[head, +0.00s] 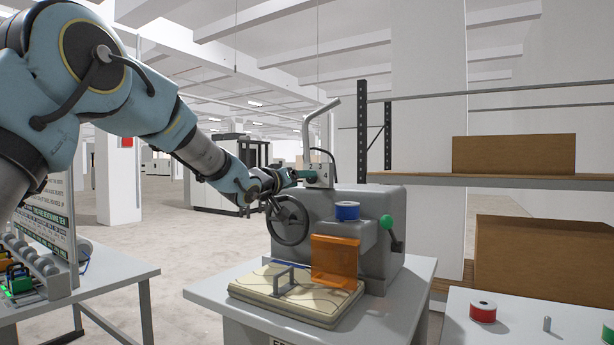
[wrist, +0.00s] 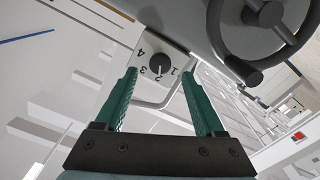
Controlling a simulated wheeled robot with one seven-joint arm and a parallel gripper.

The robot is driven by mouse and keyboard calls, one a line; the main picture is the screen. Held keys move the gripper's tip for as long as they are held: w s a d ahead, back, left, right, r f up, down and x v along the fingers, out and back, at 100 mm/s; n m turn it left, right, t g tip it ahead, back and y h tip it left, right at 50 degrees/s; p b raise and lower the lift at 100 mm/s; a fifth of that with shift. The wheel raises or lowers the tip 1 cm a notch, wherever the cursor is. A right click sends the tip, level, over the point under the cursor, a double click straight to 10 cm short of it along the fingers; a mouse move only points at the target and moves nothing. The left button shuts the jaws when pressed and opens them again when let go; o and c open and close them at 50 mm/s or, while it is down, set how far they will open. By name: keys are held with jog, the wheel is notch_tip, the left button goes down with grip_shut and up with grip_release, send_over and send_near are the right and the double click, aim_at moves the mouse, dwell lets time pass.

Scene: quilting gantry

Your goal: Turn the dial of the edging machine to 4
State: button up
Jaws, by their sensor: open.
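The edging machine (head: 350,215) is a grey machine on a white table. Its dial (wrist: 160,64) is a small black knob on a pale plate marked 1, 2, 3 and 4. A light mark on the knob seems to face the 2, but it is too small to be sure. My gripper (wrist: 159,73) is open, with one green finger on either side of the dial in the wrist view. I cannot tell whether the fingers touch the knob. In the head view my gripper (head: 305,174) is at the dial plate (head: 321,174) on top of the machine, and the knob is hidden.
A handwheel (head: 287,220) is close below my gripper. A bent metal rod (head: 308,125) rises behind the dial plate. A blue spool (head: 347,211), green-knobbed lever (head: 386,222) and orange guard (head: 336,262) are on the machine. Shelves with boxes (head: 513,155) stand right.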

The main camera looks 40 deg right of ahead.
jog(key=shift+p+x, duration=0.5)
jog(key=shift+x, duration=1.4)
jog(key=shift+c, duration=0.3)
grip_shut()
